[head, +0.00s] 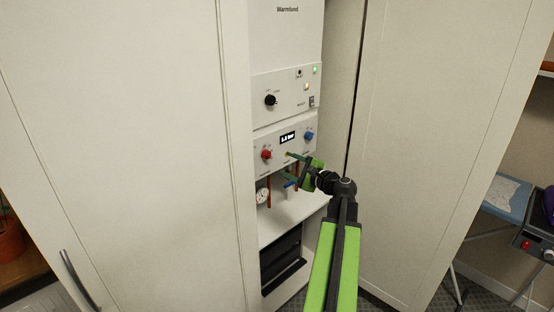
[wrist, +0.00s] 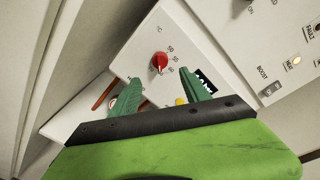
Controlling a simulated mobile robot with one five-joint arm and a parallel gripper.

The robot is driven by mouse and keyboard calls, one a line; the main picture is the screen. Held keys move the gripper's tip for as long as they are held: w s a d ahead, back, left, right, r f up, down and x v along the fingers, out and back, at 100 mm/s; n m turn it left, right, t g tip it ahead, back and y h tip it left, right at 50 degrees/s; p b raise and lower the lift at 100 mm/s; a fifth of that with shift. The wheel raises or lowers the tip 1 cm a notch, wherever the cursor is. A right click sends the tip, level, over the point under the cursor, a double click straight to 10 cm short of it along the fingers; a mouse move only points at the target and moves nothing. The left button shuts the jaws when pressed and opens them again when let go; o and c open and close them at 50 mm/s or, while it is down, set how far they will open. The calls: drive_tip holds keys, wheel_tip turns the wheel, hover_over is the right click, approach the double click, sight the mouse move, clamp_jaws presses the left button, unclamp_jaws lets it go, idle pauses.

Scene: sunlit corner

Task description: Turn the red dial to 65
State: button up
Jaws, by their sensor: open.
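The red dial (head: 266,154) is a small round knob at the left of the lower white panel (head: 301,150) of the boiler. In the wrist view the red dial (wrist: 159,62) is near the centre, with small scale numbers to its right. I cannot read its setting surely. My gripper (head: 287,166) is just right of and below the dial in the head view. In the wrist view my gripper's green fingers (wrist: 160,77) are spread apart, their tips a little below the dial, with nothing between them. The dial itself is not covered.
A blue dial (head: 308,135) and a lit display (head: 287,138) share the panel. A black knob (head: 270,100) is above. A gauge (head: 262,196) and copper pipes hang below. Open cupboard doors (head: 135,150) flank the boiler on both sides.

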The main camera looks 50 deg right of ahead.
drive_tip(key=s, duration=0.7)
drive_tip(key=shift+s+a+r, duration=0.25)
drive_tip(key=shift+s+r, duration=0.05)
drive_tip(key=shift+s, duration=0.05)
